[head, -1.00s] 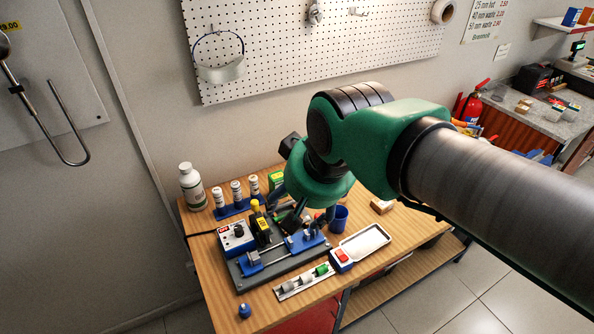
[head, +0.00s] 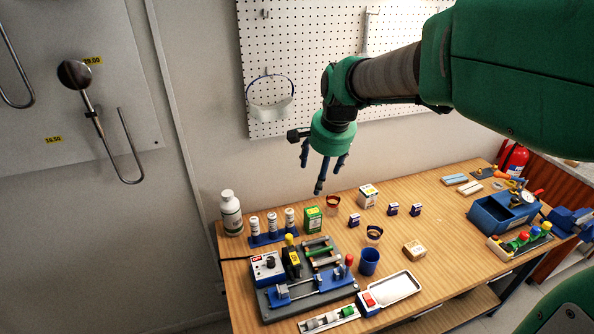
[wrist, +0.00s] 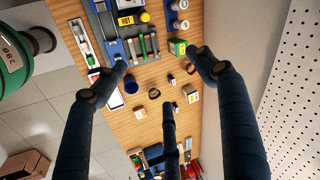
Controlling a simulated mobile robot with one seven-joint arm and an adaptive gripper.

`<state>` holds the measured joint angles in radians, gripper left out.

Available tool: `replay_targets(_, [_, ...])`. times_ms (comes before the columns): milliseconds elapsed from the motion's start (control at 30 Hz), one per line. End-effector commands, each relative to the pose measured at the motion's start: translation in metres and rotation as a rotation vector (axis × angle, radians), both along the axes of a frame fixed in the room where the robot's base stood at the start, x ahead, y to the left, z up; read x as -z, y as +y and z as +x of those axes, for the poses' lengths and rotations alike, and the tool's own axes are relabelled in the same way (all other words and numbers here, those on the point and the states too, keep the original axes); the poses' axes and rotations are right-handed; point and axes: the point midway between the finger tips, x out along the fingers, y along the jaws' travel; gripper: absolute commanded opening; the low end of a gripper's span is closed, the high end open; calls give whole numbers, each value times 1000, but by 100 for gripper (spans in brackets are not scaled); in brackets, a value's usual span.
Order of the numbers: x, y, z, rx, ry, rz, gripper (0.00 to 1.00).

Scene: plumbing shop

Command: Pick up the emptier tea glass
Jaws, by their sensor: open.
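Two small tea glasses stand upright on the wooden bench. The back glass (head: 333,204), with a reddish band, is beside the green box; it also shows in the wrist view (wrist: 191,68). The front glass (head: 374,234), with a dark band, is behind the blue cup; it also shows in the wrist view (wrist: 154,93). Both are too small to compare their fill surely. My gripper (head: 320,176) is open and empty, with three fingers spread, high above the bench's back left part. Its fingers frame the bench in the wrist view (wrist: 165,76).
Near the glasses are a green box (head: 312,219), a white box (head: 368,195), small purple boxes (head: 354,220), a blue cup (head: 368,262) and a tan box (head: 414,250). A fixture board (head: 333,293) stands at front left. The pegboard wall (head: 300,60) rises behind.

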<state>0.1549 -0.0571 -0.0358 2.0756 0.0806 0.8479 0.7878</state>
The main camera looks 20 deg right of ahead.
Motion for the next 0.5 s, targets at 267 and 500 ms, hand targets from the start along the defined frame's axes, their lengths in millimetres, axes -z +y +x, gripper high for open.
replay_targets(267, [19,-30,62,214,44,75,70])
replay_targets(500, [46,-58,111,403,80,136,70])
